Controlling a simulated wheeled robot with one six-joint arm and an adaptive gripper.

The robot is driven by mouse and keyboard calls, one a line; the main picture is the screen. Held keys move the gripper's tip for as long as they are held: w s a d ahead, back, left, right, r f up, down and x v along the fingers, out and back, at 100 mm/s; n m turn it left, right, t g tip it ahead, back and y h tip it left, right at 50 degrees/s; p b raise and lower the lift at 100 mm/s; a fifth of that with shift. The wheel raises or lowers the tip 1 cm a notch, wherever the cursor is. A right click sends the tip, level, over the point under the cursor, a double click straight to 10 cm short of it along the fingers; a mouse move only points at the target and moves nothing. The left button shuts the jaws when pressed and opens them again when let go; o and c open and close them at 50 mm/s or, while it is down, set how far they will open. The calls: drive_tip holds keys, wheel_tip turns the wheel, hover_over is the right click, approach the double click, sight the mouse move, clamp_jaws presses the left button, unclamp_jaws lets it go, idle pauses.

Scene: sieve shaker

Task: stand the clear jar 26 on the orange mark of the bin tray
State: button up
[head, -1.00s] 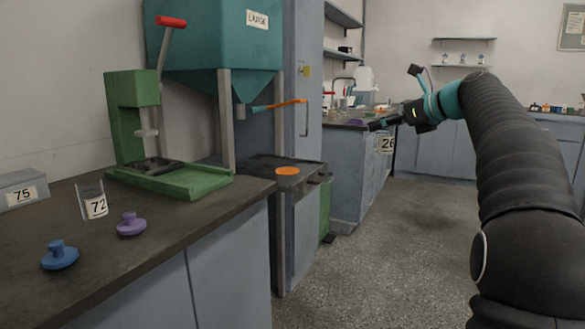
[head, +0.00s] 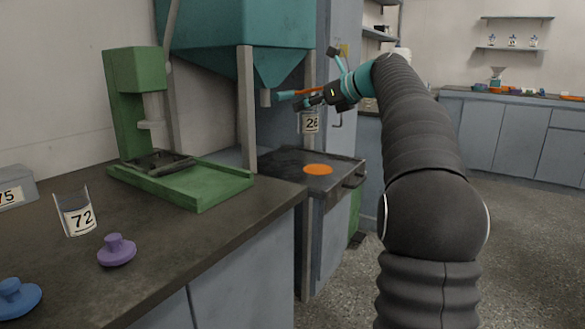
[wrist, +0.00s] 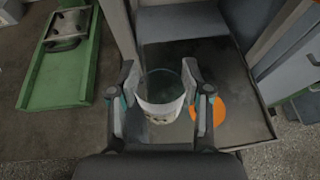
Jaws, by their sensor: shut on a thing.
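The clear jar 26 (head: 311,122) hangs upright in my gripper (head: 310,101), above the bin tray (head: 283,162). My gripper is shut on the jar near its rim. In the wrist view the jar (wrist: 160,104) sits between the two fingers (wrist: 160,88), its label partly seen. The orange mark (head: 318,170) is a flat disc on the dark tray, below the jar. In the wrist view the orange mark (wrist: 219,112) shows to the right of the jar, partly behind the right finger. The jar is clear of the tray surface.
The teal hopper (head: 235,35) with its spout and orange lever (head: 305,91) stands over the tray, close to my gripper. A grey post (head: 247,110) rises at the tray's left. On the bench are a green press (head: 195,187), jar 72 (head: 75,215) and a purple knobbed lid (head: 117,250).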

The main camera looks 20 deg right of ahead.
drive_tip(key=d+f+m+t+h, duration=0.2)
drive_tip(key=d+f+m+h, duration=0.1)
drive_tip(key=d, duration=1.1)
drive_tip(key=b, duration=0.2)
hover_over(318, 170)
wheel_tip(318, 170, down, 7)
drive_tip(key=shift+w+d+f+h+b, duration=0.15)
drive_tip(key=shift+f+b, duration=0.3)
drive_tip(key=shift+f, duration=0.55)
drive_tip(key=shift+a+f+h+b, duration=0.15)
drive_tip(key=shift+f+b, duration=0.3)
drive_tip(key=shift+f, duration=0.5)
drive_tip(key=shift+d, duration=0.1)
drive_tip(key=shift+f, duration=0.2)
drive_tip(key=o, duration=1.2)
